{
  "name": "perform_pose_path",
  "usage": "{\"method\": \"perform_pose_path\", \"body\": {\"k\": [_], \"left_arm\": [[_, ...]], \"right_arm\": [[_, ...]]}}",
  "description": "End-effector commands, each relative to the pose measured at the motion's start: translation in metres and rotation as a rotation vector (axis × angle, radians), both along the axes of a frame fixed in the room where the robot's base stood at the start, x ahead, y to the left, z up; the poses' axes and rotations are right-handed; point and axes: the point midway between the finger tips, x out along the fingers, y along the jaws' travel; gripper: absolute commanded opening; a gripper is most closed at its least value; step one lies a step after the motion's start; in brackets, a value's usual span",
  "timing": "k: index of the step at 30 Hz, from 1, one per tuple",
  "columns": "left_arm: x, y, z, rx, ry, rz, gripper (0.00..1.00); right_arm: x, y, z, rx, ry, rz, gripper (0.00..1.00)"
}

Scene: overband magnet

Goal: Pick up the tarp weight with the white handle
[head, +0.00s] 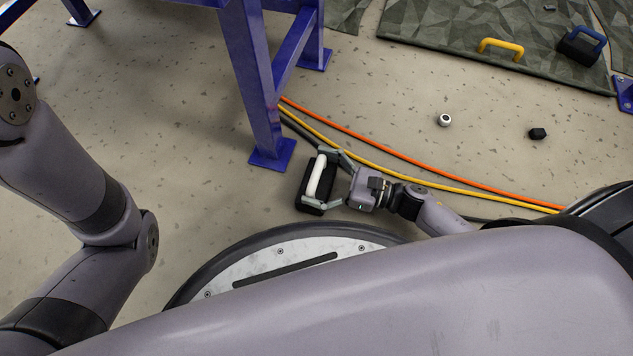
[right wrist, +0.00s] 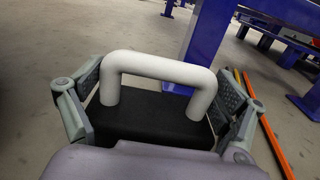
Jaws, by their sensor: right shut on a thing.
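The tarp weight with the white handle (head: 311,193) is a black block with a white bar handle on top. It shows at the middle of the head view, near the foot of a blue steel leg. It also fills the middle of the right wrist view (right wrist: 150,118). My right gripper (head: 328,178) has its fingers on both ends of the block and is shut on it. Whether the block touches the floor is hard to tell. My left arm comes in at the left of the head view, but its gripper is out of the frame.
A blue steel frame (head: 250,70) stands just beyond the weight. Orange and yellow cables (head: 400,150) run along the floor. A green tarp (head: 450,35) bears weights with a yellow handle (head: 502,48) and a blue handle (head: 580,48). A nut (head: 444,120) and a black piece (head: 537,133) lie on the floor.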

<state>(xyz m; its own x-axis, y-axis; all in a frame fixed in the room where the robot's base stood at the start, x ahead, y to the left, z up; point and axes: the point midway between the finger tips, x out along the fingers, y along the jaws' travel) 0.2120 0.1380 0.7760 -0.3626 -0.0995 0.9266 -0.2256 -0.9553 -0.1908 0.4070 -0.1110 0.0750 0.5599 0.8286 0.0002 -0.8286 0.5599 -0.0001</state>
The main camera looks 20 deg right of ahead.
Motion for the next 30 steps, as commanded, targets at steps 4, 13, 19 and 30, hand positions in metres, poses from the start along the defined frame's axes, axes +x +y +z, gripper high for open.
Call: {"method": "perform_pose_path", "body": {"k": [4,13,19,30], "left_arm": [[0.000,0.000,0.000,0.000,0.000,0.000,1.00],[0.000,0.000,0.003,0.000,0.001,0.000,1.00],[0.000,0.000,0.015,0.000,0.001,0.000,1.00],[0.000,0.000,0.068,0.000,0.002,0.000,1.00]], "right_arm": [[0.001,0.001,0.003,0.004,-0.004,0.002,0.29],[0.001,0.001,0.006,0.004,-0.004,0.002,0.29],[0.001,0.001,0.022,0.006,-0.005,0.002,0.29],[0.000,0.001,0.094,0.005,-0.007,0.003,0.29]]}}
